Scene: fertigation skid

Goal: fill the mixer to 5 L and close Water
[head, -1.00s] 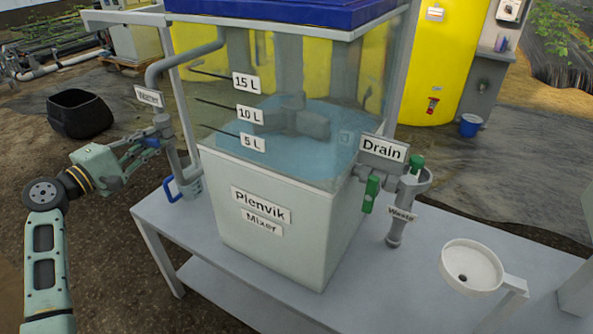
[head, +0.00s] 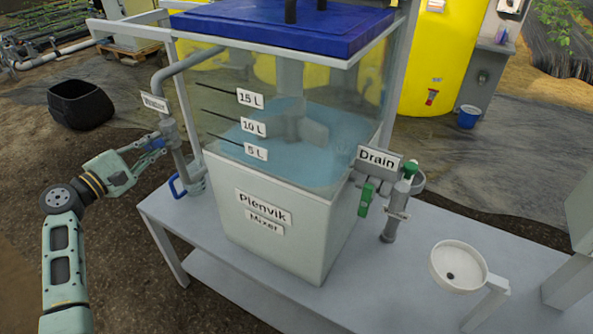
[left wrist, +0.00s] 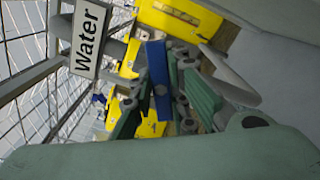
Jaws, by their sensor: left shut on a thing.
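The Plenvik mixer (head: 265,225) is a pale tank with a clear upper part and marks for 5 L (head: 255,151), 10 L and 15 L. Blue water (head: 330,160) lies low inside, near the 5 L mark; its exact level against the mark is hard to read. The Water valve's blue handle (left wrist: 158,82) is on the grey pipe left of the tank, beside the Water sign (left wrist: 88,38). My left gripper (head: 150,152) is shut on this handle; its fingers partly hide it in both views. My right gripper is not in view.
The Drain sign (head: 380,159) and green-handled valves (head: 365,199) are on the tank's right side. A white round basin (head: 457,266) stands at the table's right. The grey table (head: 200,240) has bare room in front. A black tub (head: 80,105) sits on the ground behind left.

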